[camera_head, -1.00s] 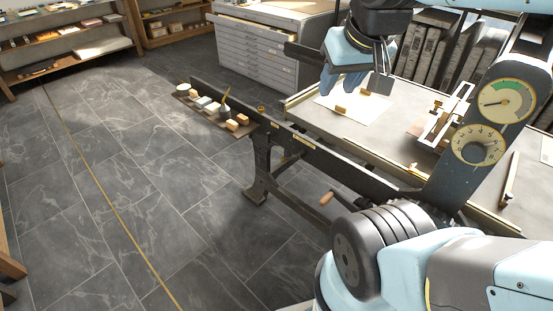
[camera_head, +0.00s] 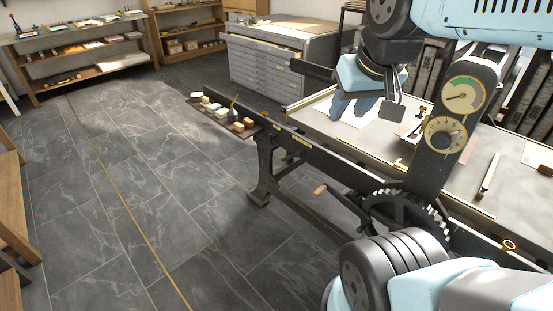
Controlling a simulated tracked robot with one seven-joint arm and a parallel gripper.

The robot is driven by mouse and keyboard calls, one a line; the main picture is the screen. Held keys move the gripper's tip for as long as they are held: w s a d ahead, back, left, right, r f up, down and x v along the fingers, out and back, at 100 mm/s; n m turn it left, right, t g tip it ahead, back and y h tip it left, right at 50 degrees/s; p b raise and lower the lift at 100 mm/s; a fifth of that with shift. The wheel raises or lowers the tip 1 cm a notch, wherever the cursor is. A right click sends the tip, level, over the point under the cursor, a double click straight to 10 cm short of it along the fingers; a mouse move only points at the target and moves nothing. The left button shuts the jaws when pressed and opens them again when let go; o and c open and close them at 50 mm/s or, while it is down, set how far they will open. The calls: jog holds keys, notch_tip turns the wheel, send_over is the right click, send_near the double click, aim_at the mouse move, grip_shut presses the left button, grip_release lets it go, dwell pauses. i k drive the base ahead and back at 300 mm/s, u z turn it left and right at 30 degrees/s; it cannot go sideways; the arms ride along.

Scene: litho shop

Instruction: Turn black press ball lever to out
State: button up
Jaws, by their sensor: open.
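The press is a long dark frame with a grey bed (camera_head: 400,134). A dark column on it carries two round dials (camera_head: 463,95). I cannot make out a black lever with a ball for certain. A dark bar (camera_head: 312,70) juts out to the left of my gripper, and its other end is hidden behind my arm. My gripper (camera_head: 364,108) points down above the far part of the bed, open, with nothing seen between its fingers. My arm covers part of the press behind it.
A crank with a wooden grip (camera_head: 320,190) and a toothed gear (camera_head: 408,207) stand at the press's near side. A small shelf with pots and blocks (camera_head: 208,112) is at its left end. A grey drawer cabinet (camera_head: 268,72) stands behind. The tiled floor (camera_head: 150,190) at left is clear.

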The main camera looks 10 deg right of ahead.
aim_at(301, 152)
jog(key=z, duration=0.2)
jog(key=i, duration=0.85)
jog(key=u, duration=0.1)
